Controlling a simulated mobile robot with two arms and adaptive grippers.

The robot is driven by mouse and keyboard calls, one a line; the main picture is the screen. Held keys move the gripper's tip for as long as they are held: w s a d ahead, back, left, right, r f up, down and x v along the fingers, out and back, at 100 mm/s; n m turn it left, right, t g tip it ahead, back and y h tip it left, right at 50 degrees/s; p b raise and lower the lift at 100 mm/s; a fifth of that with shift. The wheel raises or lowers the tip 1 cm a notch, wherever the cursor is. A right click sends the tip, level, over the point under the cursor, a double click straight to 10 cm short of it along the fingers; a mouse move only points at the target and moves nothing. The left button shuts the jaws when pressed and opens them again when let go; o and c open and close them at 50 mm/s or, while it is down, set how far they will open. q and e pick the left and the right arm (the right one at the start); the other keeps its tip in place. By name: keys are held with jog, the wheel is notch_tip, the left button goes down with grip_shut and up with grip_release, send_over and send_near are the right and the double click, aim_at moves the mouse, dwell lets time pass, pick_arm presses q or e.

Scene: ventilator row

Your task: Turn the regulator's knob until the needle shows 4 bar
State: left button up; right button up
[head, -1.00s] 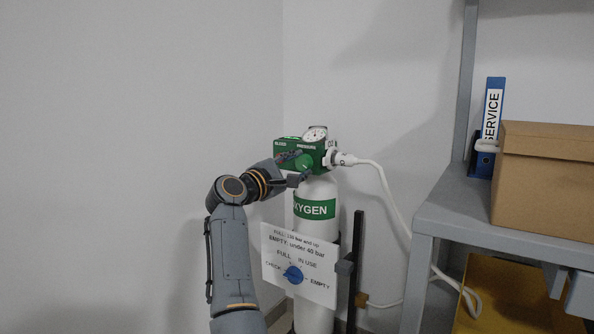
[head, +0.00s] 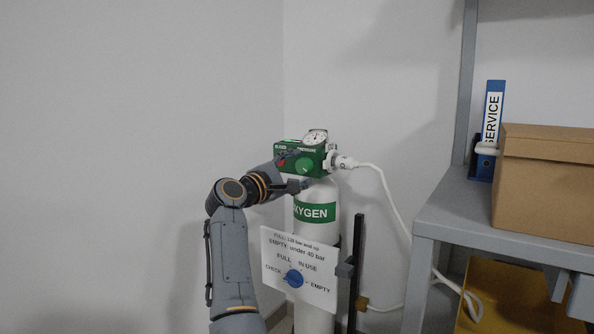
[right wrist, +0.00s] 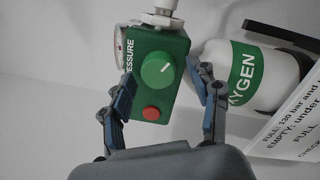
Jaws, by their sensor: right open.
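The green regulator block (head: 287,157) sits on top of the white oxygen cylinder (head: 314,229). Its round gauge (head: 315,137) stands on top; the needle is too small to read. The green knob (head: 306,166) is on the front face, and in the right wrist view the knob (right wrist: 157,71) bears a white mark pointing to the upper right. My right gripper (head: 299,172) is at the block. In the right wrist view its open fingers (right wrist: 165,92) stand on either side of the knob and a red button (right wrist: 151,114), and are not closed on the knob. My left gripper is not in view.
A white hose (head: 386,187) runs from the regulator's right side. A card with a blue dial (head: 293,279) hangs on the cylinder. A grey bench (head: 465,205) with a cardboard box (head: 545,180) and a blue binder (head: 492,125) stands to the right. Bare wall lies left.

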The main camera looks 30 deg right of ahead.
jog(key=shift+r, duration=0.1)
notch_tip(320, 180, up, 10)
dwell(0.4)
